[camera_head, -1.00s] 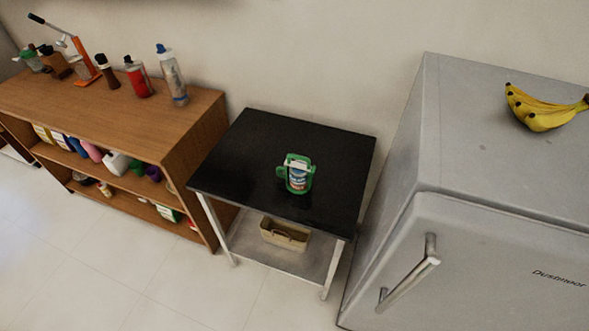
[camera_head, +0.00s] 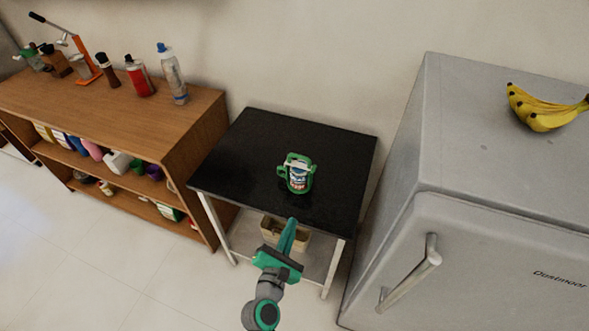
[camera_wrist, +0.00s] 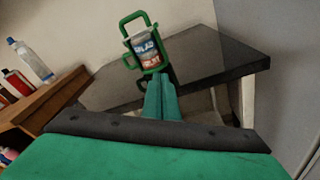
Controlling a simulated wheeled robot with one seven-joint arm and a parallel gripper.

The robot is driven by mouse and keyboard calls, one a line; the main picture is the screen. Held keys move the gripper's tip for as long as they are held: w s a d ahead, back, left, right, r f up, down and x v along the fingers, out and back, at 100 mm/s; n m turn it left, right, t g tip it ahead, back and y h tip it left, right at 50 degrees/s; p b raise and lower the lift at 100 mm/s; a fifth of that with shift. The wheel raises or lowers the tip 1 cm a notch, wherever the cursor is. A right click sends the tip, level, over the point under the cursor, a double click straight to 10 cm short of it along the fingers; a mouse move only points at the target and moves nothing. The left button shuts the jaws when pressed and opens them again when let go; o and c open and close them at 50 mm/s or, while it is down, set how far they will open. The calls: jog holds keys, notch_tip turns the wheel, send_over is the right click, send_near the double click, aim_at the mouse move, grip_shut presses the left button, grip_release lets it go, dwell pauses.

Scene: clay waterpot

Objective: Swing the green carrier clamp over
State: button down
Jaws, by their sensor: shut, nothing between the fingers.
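The green carrier (camera_head: 288,181) stands on the small black-topped table (camera_head: 253,140), with a printed can (camera_head: 298,178) inside it. In the wrist view the carrier's green frame (camera_wrist: 131,61) surrounds the can (camera_wrist: 147,50), and a green loop (camera_wrist: 133,17) rises above it. I cannot tell which part is the clamp. My gripper (camera_head: 292,221) is in front of the table's near edge, apart from the carrier. In the wrist view its teal fingers (camera_wrist: 161,80) are together and empty, pointing toward the carrier and overlapping its lower part in the picture.
A tan basket (camera_head: 270,228) sits on the table's lower shelf. A wooden shelf unit (camera_head: 200,105) with several bottles stands left. A grey fridge (camera_head: 480,160) with bananas (camera_head: 545,108) on top stands close on the right. The tabletop around the carrier is clear.

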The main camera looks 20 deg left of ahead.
aim_at(295, 174)
jog(key=w+a+r+n+t+h, duration=0.1)
jog(key=w+a+r+n, duration=0.3)
jog(key=r, duration=0.3)
jog(key=shift+w+a+n+t, duration=0.15)
jog(key=shift+w+n+t, duration=0.25)
jog(key=shift+w+n, duration=0.35)
jog(key=shift+w, duration=0.1)
jog(key=w, duration=1)
jog(key=shift+d+r, duration=0.2)
jog(key=shift+r, duration=0.1)
jog(key=shift+d+m, duration=0.1)
jog(key=shift+m, duration=0.15)
